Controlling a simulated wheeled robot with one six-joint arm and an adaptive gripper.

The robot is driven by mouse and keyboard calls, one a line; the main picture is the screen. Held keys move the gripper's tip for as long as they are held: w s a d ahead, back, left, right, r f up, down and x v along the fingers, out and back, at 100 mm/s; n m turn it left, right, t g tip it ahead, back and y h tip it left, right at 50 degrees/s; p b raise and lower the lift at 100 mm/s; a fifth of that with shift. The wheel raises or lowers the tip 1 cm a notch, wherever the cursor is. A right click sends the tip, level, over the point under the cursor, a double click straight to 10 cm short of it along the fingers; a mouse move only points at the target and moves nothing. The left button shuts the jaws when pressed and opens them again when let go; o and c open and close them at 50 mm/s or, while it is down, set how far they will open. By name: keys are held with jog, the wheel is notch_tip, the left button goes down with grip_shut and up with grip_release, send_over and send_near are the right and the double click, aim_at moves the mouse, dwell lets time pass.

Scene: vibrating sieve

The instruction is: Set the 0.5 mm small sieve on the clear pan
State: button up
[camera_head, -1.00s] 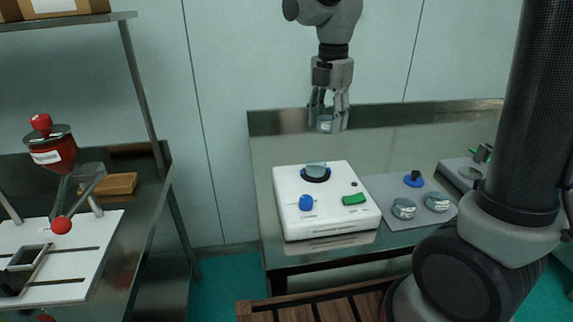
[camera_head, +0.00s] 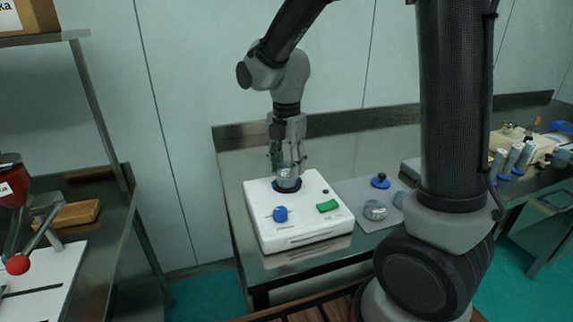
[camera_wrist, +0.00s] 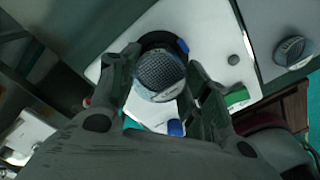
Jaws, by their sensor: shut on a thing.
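My gripper (camera_head: 287,168) points down over the white sieve shaker (camera_head: 305,225) and is shut on a small round sieve (camera_head: 288,178). In the wrist view the sieve (camera_wrist: 160,72) shows its grey mesh top and a pale rim with lettering too small to read. A finger (camera_wrist: 128,80) stands on each side of it. The sieve is above the dark round seat (camera_wrist: 158,40) of the shaker. The clear pan on that seat is hidden by the sieve and fingers. I cannot tell whether the sieve touches the pan.
The shaker has a blue knob (camera_head: 280,214) and a green switch (camera_head: 327,206). On a grey mat (camera_head: 350,190) to its right lie a metal-rimmed sieve (camera_head: 375,210), another partly behind my arm, and a blue-and-black part (camera_head: 380,181). A shelf bench (camera_head: 120,215) stands at left.

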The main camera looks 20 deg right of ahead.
jog(key=o, duration=1)
notch_tip(320, 180, up, 11)
jog(key=s+d+m+t, duration=0.1)
jog(key=s+d+m, duration=0.4)
jog(key=m, duration=0.3)
jog(key=s+d+r+m+t, duration=0.1)
jog(key=s+d+m+t, duration=0.1)
jog(key=s+d+m, duration=0.3)
jog(key=s+d+m+t, duration=0.1)
jog(key=s+d+m, duration=0.4)
jog(key=s+m, duration=0.4)
jog(key=shift+r+m, duration=0.2)
jog(key=shift+m, duration=0.6)
jog(key=shift+r+m, duration=0.15)
jog(key=shift+m, duration=0.65)
